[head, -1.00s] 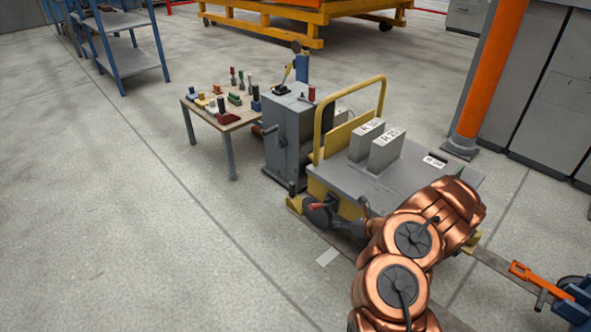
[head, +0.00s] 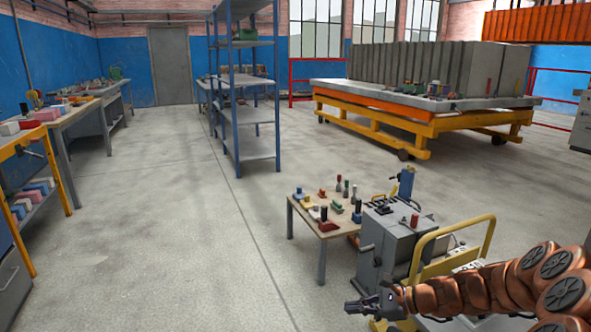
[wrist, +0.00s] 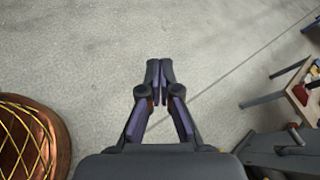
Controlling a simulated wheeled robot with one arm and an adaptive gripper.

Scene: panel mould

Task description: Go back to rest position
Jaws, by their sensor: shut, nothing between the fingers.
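My gripper (head: 358,307) shows at the lower right of the head view, at the end of my copper-coloured arm, in front of the grey machine. In the wrist view my gripper (wrist: 159,72) points out over bare concrete floor. Its two fingers meet at the tips with nothing between them. The arm reaches in from the right edge of the head view.
A grey machine (head: 392,245) and a cart with a yellow handle (head: 455,233) stand close by the arm. A small table (head: 310,222) with coloured pieces is left of them. A blue shelf (head: 252,150) and yellow trolley (head: 440,122) stand behind. The floor at left centre is clear.

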